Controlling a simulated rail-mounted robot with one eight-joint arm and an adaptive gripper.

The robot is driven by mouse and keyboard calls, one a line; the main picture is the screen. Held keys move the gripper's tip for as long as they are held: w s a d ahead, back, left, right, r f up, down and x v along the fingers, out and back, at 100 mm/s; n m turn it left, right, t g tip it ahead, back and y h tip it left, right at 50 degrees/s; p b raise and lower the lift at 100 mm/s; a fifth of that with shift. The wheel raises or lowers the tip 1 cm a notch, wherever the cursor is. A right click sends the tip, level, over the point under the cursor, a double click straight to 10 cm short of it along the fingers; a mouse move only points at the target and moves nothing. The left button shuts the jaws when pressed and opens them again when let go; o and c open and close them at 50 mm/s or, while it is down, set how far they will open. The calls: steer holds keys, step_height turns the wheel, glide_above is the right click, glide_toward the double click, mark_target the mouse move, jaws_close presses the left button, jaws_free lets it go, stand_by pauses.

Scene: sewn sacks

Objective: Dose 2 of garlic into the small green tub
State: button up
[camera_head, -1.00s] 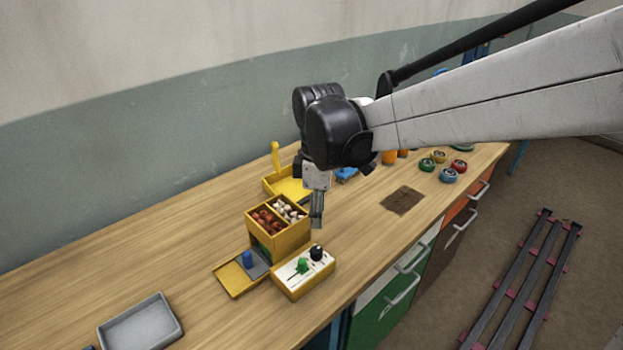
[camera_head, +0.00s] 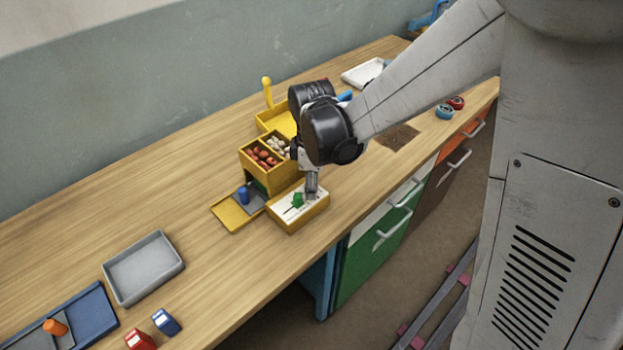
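A yellow two-part bin (camera_head: 262,178) stands on the bench. Its right compartment holds white garlic (camera_head: 279,145), partly hidden by my arm; its left one holds red-brown bulbs (camera_head: 262,157). In front is a yellow control box (camera_head: 297,213) with a white top and a green knob (camera_head: 297,200). My gripper (camera_head: 311,192) points down at the right end of this box, where its black knob is hidden. I cannot tell whether the fingers touch or grip it. No small green tub can be made out now.
A yellow tray (camera_head: 228,216) with a blue peg (camera_head: 243,196) lies left of the box. A grey tray (camera_head: 144,267), blue tray (camera_head: 92,311), red block (camera_head: 140,341) and blue block (camera_head: 166,322) are at lower left. Blue (camera_head: 445,111) and red (camera_head: 456,102) round tubs are at right.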

jaws_close()
steer(key=shift+m+b, duration=0.5)
steer(key=shift+m, duration=0.3)
jaws_free()
step_height(320, 180, up, 12)
stand_by(0.4)
